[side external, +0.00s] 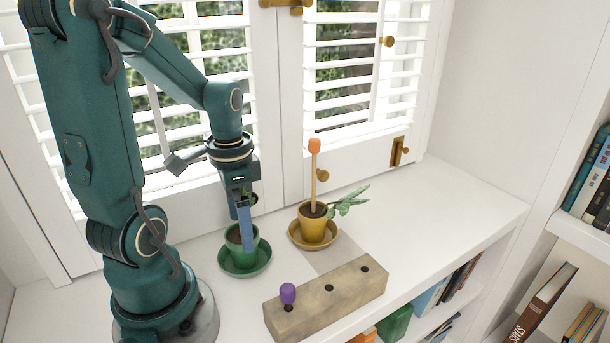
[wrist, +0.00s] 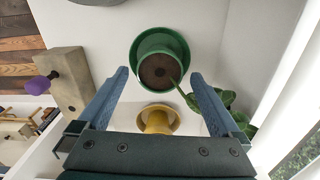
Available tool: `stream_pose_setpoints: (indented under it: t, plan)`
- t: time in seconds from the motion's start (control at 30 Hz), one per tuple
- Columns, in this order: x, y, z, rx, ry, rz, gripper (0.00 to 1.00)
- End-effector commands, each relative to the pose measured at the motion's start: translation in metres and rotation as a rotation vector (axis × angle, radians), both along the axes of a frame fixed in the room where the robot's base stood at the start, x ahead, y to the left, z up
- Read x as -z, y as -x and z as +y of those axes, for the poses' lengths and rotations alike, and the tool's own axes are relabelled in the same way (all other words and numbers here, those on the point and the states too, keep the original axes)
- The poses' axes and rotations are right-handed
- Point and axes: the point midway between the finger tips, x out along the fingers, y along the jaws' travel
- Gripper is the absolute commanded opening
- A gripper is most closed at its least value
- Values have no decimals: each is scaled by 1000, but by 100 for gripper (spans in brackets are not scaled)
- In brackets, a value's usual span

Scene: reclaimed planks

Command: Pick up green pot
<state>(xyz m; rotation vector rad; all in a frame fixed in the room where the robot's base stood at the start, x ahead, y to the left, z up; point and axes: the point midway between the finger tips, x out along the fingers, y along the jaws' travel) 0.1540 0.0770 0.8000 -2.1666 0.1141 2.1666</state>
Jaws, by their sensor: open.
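The green pot (side external: 235,240) holds dark soil and stands upright in a green saucer (side external: 245,267) on the white shelf top. In the wrist view the green pot (wrist: 146,57) lies ahead, seen from above, around the line between the fingertips. My gripper (side external: 247,245) points down at the pot, with a blue finger overlapping the pot's right side in the side view. In the wrist view my gripper (wrist: 160,75) is open, its two blue fingers spread apart with nothing held. Whether a finger touches the pot cannot be told.
A yellow pot (side external: 312,228) with an orange-tipped stake and leafy sprig stands to the right in a yellow saucer (side external: 297,238). A wooden block (side external: 325,300) with a purple peg (side external: 287,293) lies in front. Shuttered windows stand behind. The shelf's right part is clear.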

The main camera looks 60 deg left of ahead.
Motion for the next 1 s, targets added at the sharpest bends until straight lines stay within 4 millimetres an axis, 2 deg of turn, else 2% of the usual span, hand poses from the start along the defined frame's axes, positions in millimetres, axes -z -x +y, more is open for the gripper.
stream_pose_setpoints:
  t: [0.1, 0.3, 0.67, 0.7, 0.77, 0.9, 0.93, 1.0]
  plan:
    - [15, 1, -1, 0, 4, 6, 100]
    - [31, 1, -1, 0, 3, 4, 100]
    - [35, 1, 0, -1, -1, 1, 100]
    - [35, 1, 0, -1, -1, 1, 85]
    - [34, 1, 0, -1, -1, 1, 62]
    - [34, 0, 0, -1, -1, 1, 8]
    - [34, 0, 0, -1, -1, 1, 0]
    - [34, 0, 0, -1, -2, 0, 0]
